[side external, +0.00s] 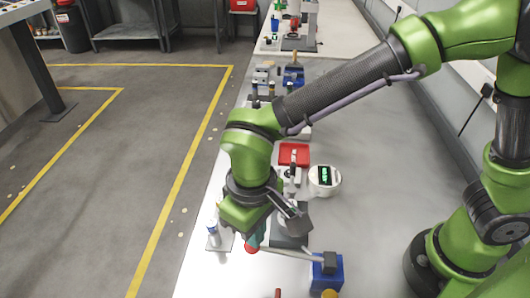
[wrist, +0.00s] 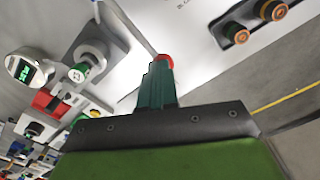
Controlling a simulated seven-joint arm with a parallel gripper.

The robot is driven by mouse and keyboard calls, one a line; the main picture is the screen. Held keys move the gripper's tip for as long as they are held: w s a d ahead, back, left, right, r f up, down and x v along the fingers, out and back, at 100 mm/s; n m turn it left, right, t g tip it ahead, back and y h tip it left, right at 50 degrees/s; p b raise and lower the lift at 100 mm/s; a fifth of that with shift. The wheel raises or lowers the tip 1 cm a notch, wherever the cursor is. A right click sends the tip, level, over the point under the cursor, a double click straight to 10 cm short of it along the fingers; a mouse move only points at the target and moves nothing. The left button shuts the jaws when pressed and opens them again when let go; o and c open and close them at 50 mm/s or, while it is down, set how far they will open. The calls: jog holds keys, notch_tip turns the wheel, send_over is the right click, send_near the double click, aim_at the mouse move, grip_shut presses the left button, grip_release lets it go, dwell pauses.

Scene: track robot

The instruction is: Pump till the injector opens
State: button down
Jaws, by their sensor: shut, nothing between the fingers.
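The pump is a blue block (side external: 327,275) near the front of the bench, with a pale lever (side external: 290,252) reaching left to a red knob (side external: 252,248). My gripper (side external: 259,238) is shut and empty, right at the knob. In the wrist view, the red knob (wrist: 165,61) shows just beyond the fingertips of my gripper (wrist: 158,66), and the lever (wrist: 134,34) runs up from it. I cannot tell whether they touch. A round white gauge (side external: 324,181) has a green digital display, too small to read. The injector is not clearly identifiable behind my wrist.
A red tray (side external: 294,154) lies behind the gauge. A small stand (side external: 213,238) is at the bench's left edge. Two orange-topped dark cylinders (wrist: 254,20) show in the wrist view. The bench right of the gauge is clear up to my arm's base.

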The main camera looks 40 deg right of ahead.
jog(key=shift+r, duration=3.15)
jog(key=shift+a+f, duration=0.1)
jog(key=shift+f, duration=0.15)
jog(key=s+d+r+m+t+y, duration=0.1)
jog(key=d+r+m+t, duration=0.2)
jog(key=d, duration=1)
jog(key=s+d+r+m+t+y, duration=0.1)
jog(key=d+r+m+t, duration=0.2)
jog(key=d, duration=1)
jog(key=shift+s+d+r+m+t, duration=0.15)
jog(key=shift+d+r+m+t, duration=0.05)
jog(key=shift+m+t, duration=0.35)
